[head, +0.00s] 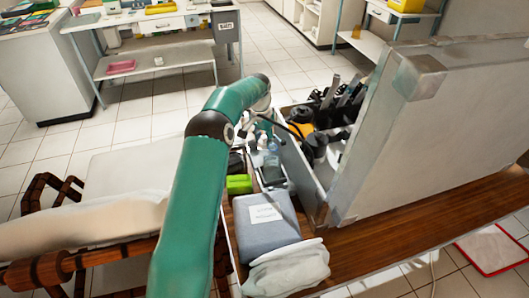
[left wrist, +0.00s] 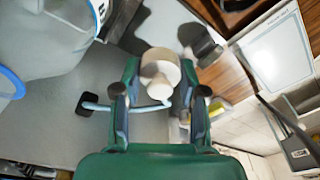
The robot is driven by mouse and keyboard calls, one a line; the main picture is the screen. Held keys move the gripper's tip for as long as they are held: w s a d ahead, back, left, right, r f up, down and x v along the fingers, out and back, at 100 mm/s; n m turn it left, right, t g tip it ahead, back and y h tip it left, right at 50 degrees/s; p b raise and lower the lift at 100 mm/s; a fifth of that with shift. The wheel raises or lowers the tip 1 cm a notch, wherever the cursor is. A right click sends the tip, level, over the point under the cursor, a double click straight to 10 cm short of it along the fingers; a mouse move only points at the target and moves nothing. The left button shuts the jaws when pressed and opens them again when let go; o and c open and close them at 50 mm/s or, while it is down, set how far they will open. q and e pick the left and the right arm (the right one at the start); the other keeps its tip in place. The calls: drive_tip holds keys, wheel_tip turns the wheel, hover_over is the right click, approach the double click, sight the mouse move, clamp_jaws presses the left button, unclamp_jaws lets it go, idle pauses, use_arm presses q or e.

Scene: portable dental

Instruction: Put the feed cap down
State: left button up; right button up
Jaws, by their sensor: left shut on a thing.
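My left arm reaches in from the left in the head view, and its gripper (head: 262,132) is over the narrow tray beside the case. In the left wrist view the left gripper (left wrist: 156,92) is shut on a cream-white round cap with a small knob, the feed cap (left wrist: 160,66), held between its two green fingers. In the head view the cap is too small to make out surely. A pale blue bar (left wrist: 97,106) with a dark end passes behind the fingers. My right gripper is not in view.
A grey box (head: 262,222), a white cloth bundle (head: 285,268) and a green box (head: 239,184) lie near the gripper. The open case (head: 430,130) with black tools stands at right on the wooden table (head: 400,232). Large clear containers (left wrist: 45,35) fill the wrist view's upper left.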

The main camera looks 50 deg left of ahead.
sight(262, 138)
use_arm(q)
drive_tip(key=shift+f, duration=2.9)
drive_tip(key=o, duration=0.9)
drive_tip(key=shift+f, duration=0.1)
drive_tip(key=shift+o, duration=0.2)
drive_tip(key=r, duration=0.4)
drive_tip(key=s+r, duration=0.1)
drive_tip(key=r, duration=0.7)
drive_tip(key=shift+s+d+r, duration=0.1)
drive_tip(key=shift+s, duration=0.15)
